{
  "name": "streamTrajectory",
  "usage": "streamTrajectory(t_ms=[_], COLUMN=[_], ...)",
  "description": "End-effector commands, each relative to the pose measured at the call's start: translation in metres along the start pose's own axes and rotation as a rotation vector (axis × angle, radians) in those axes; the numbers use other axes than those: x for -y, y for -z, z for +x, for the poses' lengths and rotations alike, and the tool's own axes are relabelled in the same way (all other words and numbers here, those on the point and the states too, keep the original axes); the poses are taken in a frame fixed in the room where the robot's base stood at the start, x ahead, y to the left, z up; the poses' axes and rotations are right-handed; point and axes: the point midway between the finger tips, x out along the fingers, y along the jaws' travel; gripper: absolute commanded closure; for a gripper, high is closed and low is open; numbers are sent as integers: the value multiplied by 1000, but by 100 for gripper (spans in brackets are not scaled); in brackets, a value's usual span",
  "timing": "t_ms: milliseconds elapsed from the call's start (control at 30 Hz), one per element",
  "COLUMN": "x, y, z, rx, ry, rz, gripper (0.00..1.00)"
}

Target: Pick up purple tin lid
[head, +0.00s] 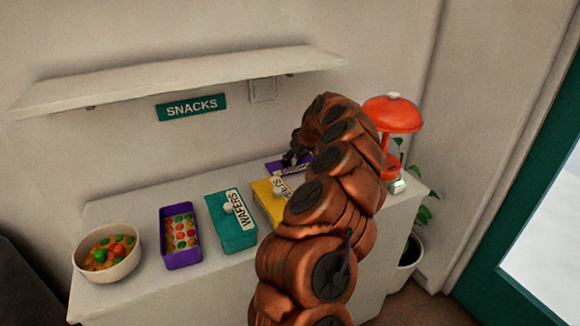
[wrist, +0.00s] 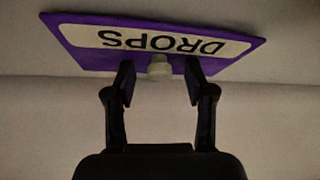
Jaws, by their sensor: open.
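The purple tin lid (wrist: 85,58) has a white DROPS label and a pale knob (wrist: 160,67). In the head view the lid (head: 273,168) lies at the back of the white counter, partly hidden by my arm and gripper. My gripper (wrist: 159,78) is open, with one finger on each side of the knob in the wrist view. A gap shows between the knob and each finger. In the head view my gripper (head: 291,158) is over the lid. The open purple tin (head: 181,258) with several coloured sweets stands at the counter's front.
A teal WAFERS tin (head: 229,229) and a yellow tin (head: 266,205), partly behind my arm, stand right of the purple tin. A bowl of sweets (head: 107,274) is at left. A red-topped dispenser (head: 393,115) stands behind my arm. A white shelf (head: 180,76) hangs above.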

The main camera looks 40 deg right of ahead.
Motion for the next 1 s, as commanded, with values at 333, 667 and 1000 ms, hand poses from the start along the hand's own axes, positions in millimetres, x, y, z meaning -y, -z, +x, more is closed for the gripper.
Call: streamTrajectory(t_ms=[333,667,1000], x=[0,1,0], y=[0,0,1], z=[0,0,-2], rx=[-1,0,-1], ry=[0,1,0], rz=[0,-1,-1], gripper=[73,100,100])
